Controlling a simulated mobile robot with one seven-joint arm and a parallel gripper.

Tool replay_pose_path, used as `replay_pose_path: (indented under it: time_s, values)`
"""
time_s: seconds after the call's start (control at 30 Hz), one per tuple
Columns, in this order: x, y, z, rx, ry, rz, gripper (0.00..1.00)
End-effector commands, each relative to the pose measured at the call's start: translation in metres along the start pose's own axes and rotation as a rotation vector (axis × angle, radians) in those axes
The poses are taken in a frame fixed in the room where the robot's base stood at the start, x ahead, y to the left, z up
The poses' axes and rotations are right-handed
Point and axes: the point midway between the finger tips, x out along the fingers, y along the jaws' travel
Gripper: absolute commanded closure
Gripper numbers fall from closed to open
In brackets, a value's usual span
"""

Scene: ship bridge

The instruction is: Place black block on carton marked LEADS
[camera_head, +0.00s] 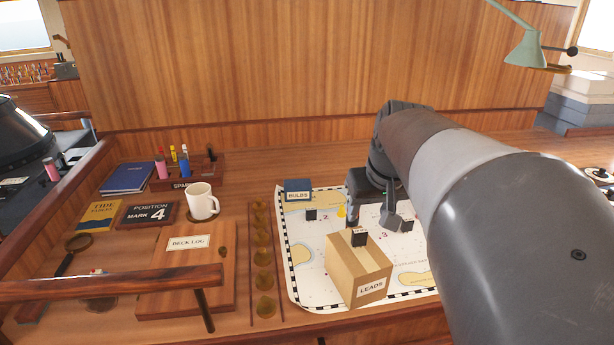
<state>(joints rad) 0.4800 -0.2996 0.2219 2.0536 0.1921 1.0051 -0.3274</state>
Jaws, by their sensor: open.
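The carton marked LEADS (345,276) is a tan box standing on the chart, its label facing the front. A small black block (359,239) with a pale, marked top shows at the far part of the carton's top and appears to rest on it. My gripper (372,221) is open, its two fingers apart, just behind the carton and this block. Nothing shows between the fingers. Another black block (311,215) sits on the chart left of my gripper. A third dark block (407,225) is beside the right finger, partly hidden by it.
A blue box marked BULBS (298,190) stands at the chart's (291,279) back left. A yellow piece (341,211) is by the left finger. A wooden rail (110,287) crosses the front left.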

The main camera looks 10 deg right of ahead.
Motion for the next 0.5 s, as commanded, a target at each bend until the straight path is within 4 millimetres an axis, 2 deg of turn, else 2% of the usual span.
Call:
replay_pose_path:
  time_s: [0.13, 0.23, 0.37, 0.5]
  values:
    - [-0.011, -0.002, 0.002, -0.002, 0.001, 0.001, 0.5]
    - [-0.015, -0.012, 0.017, -0.004, 0.006, 0.009, 0.5]
    - [-0.017, -0.032, 0.054, -0.009, 0.026, 0.024, 0.5]
    - [-0.013, -0.049, 0.103, -0.008, 0.056, 0.026, 0.5]
